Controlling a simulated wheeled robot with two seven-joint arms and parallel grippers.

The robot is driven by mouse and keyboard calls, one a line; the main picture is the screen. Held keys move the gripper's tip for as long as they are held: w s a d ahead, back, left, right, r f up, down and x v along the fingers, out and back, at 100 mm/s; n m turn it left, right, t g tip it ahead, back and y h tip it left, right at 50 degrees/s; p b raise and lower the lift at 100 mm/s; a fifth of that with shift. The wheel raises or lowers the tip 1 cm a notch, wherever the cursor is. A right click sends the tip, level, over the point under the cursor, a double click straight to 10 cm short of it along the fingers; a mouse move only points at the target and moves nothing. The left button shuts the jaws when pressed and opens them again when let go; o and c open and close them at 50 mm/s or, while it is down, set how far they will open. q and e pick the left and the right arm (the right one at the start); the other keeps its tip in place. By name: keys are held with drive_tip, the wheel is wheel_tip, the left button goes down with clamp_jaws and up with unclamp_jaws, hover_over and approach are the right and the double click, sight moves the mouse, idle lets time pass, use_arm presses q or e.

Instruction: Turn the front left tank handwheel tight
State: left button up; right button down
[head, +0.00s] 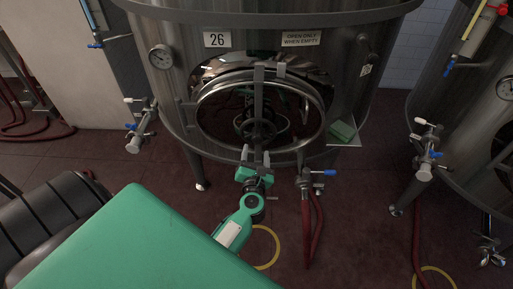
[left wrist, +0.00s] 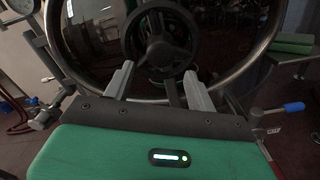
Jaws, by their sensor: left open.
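The tank marked 26 (head: 180,85) stands in front of me with an oval manway door (head: 222,115) low on its front. A dark spoked handwheel (head: 257,130) sits at the middle of the door, on an upright bar (head: 258,90). My left gripper (head: 256,156) is just below and in front of the wheel, with its fingers pointing at it. In the left wrist view the wheel (left wrist: 157,40) is ahead, roughly centred between the fingers. The fingers are apart with nothing visible between them. I cannot tell whether they touch the rim. My right gripper is out of view.
A green pad (head: 342,132) lies on a small shelf right of the door. A blue-handled valve (head: 305,180) with red hoses hangs below right. A sampling valve (head: 140,130) juts out at left. A yellow hose (head: 277,250) lies on the floor. Another tank (head: 465,115) stands at right.

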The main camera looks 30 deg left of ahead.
use_arm(q)
drive_tip(key=b+v, duration=0.2)
drive_tip(key=v, duration=0.6)
drive_tip(key=shift+s+d, duration=0.15)
drive_tip(key=shift+s, duration=0.15)
drive_tip(key=shift+f, duration=0.1)
